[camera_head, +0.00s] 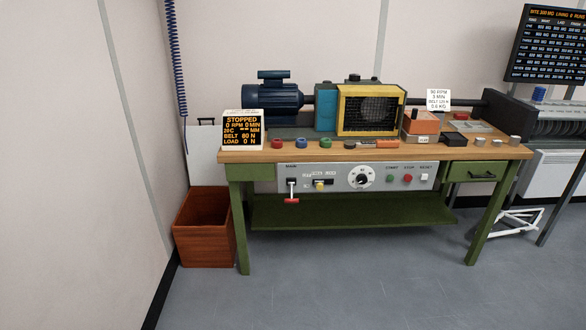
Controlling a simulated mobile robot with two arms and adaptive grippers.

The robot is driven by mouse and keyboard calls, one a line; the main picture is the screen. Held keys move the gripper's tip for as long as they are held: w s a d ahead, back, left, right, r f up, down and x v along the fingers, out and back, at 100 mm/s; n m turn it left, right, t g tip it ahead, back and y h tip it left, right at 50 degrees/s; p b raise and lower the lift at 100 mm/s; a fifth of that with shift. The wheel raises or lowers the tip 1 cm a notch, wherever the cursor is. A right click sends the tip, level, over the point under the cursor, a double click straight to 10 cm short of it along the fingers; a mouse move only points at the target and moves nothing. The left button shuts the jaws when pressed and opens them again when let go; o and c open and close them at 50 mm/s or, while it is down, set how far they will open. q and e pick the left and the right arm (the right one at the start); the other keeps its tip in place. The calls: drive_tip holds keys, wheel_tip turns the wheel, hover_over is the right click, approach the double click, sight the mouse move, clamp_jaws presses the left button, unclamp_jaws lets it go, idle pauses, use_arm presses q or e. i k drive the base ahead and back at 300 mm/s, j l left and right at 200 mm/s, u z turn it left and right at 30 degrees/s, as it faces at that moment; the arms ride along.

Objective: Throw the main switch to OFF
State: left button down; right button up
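The main switch (291,185) is at the left end of the grey control panel (340,186) under the front of the workbench top. It has a dark body with a lever, and a red handle (291,200) sits at the lever's lower end, below the panel. Neither of my grippers shows in the head view.
The panel also has a yellow-handled control (320,185), a round dial (362,177), and green (390,179) and red (407,178) buttons. A brown bin (203,228) stands left of the green-legged bench (350,152). The floor (330,290) in front is clear.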

sight(291, 200)
drive_tip(key=i+j+z, duration=0.1)
drive_tip(key=i+z, duration=0.15)
drive_tip(key=i, duration=0.3)
drive_tip(key=i+j+z, duration=0.25)
drive_tip(key=i, duration=0.3)
drive_tip(key=i+j+z, duration=0.25)
drive_tip(key=i, duration=0.3)
drive_tip(key=i+j+z, duration=0.2)
drive_tip(key=i+j, duration=0.2)
drive_tip(key=i, duration=0.1)
